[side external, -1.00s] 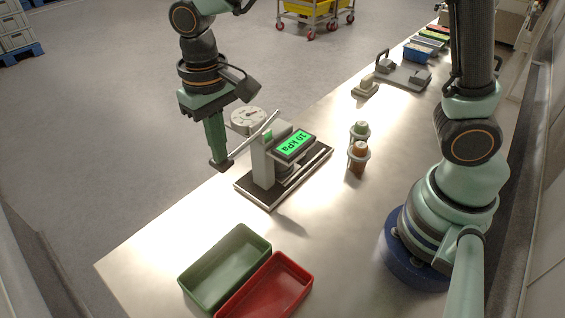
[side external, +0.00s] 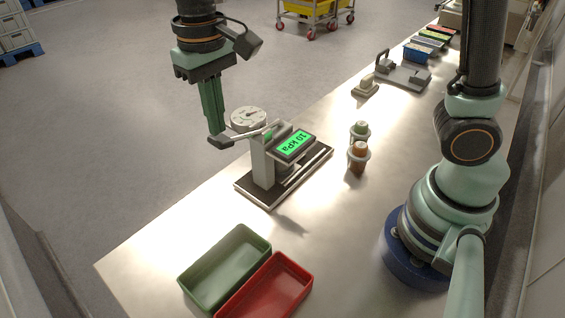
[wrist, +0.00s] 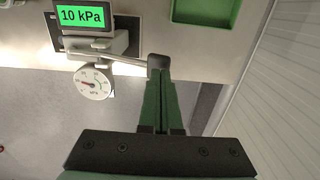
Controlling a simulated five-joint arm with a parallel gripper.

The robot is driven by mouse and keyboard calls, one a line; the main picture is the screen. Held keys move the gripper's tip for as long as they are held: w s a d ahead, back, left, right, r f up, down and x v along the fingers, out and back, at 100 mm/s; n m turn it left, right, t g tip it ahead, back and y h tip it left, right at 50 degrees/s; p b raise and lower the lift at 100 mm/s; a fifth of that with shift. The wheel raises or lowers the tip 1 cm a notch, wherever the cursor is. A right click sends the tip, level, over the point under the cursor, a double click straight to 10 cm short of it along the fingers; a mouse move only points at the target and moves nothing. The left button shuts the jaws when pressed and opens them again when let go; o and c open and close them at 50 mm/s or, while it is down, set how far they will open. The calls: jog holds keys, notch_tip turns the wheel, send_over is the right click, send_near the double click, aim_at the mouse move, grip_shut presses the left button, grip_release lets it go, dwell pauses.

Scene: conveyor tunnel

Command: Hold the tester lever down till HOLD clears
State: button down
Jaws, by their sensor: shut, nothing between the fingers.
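The tester (side external: 263,168) stands on a dark base on the bench, with a round dial gauge (side external: 248,119) and a green display (side external: 295,143) reading "10 kPa". The display also shows in the wrist view (wrist: 82,16), with no HOLD word visible. The pale lever (side external: 250,135) reaches left from the tester, tilted slightly down toward its dark end. My gripper (side external: 216,138) is shut and empty, with its fingertips at the lever's dark end. In the wrist view my fingertips (wrist: 160,72) overlap that end; whether they touch it, I cannot tell.
A green tray (side external: 228,268) and a red tray (side external: 268,288) sit at the front of the bench. A grey fixture (side external: 402,74) and a blue bin (side external: 417,53) are farther back. Bare bench lies between tester and trays.

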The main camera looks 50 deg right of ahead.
aim_at(222, 138)
jog(key=shift+r, duration=2.8)
jog(key=s+d+f+t, duration=0.1)
jog(key=s+d+t, duration=0.1)
jog(key=d, duration=0.6)
jog(key=s+d+f+t, duration=0.2)
jog(key=s+d, duration=0.3)
jog(key=d, duration=0.4)
jog(key=shift+d+t, duration=0.3)
jog(key=shift+t, duration=0.5)
